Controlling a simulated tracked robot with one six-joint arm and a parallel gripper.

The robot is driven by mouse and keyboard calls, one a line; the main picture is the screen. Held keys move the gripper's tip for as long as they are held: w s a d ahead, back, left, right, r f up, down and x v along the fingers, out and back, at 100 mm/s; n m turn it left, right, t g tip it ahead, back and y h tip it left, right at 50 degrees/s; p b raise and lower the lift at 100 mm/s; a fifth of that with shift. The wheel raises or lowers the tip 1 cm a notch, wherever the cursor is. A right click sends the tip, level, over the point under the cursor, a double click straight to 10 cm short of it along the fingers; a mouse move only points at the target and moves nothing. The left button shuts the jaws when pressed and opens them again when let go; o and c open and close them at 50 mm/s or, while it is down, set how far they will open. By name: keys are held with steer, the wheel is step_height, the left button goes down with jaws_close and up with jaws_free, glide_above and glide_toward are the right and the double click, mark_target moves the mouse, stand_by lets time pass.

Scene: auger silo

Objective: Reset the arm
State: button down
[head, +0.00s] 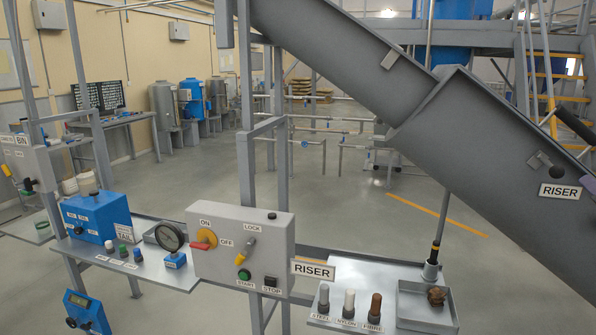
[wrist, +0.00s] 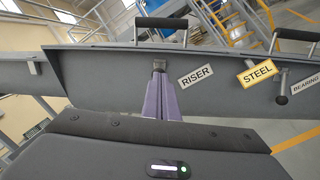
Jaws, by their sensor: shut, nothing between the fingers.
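My gripper (wrist: 160,78) shows in the wrist view as two purple fingers pressed together, empty. Its tips point at a small dark latch (wrist: 160,64) on the grey riser trough; I cannot tell whether they touch it. The RISER label (wrist: 195,77) is just right of the tips. In the head view, the riser trough (head: 490,150) slopes down to the right, with its RISER label (head: 560,191). Only a sliver of purple, probably a finger, shows at the right edge there; the rest of my arm is out of view.
A grey control box (head: 240,250) with a yellow-red switch stands at centre. A shelf holds steel, nylon and fibre pins (head: 349,302) and a grey tray (head: 425,310). Black handles (wrist: 168,23) stand above the trough, near a STEEL tag (wrist: 258,72). Open floor lies behind.

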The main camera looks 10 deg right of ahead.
steer(key=w+a+f+m+g, duration=0.2)
steer(key=w+a+m, duration=0.55)
steer(key=a, duration=0.35)
steer(key=a+f+m+g+y, duration=0.1)
steer(key=a+f+m, duration=0.25)
steer(key=a, duration=0.35)
steer(key=a+f+m+g+y, duration=0.1)
steer(key=a+f+m+g, duration=0.2)
steer(key=a, duration=0.5)
steer(key=s+a+f+m+g+y, duration=0.1)
steer(key=s+a+f+m+y, duration=0.1)
steer(key=s+a+f, duration=0.3)
steer(key=s+a+f+m+g+y, duration=0.2)
steer(key=s+a+f, duration=0.3)
steer(key=a, duration=0.9)
steer(key=s+a+f+m+g+y, duration=0.1)
steer(key=s+a+f+m+y, duration=0.2)
steer(key=a, duration=0.7)
step_height(320, 180, down, 4)
steer(key=shift+s+a+r+m+g+y, duration=0.25)
steer(key=shift+s+m+y, duration=0.2)
steer(key=shift+s, duration=0.55)
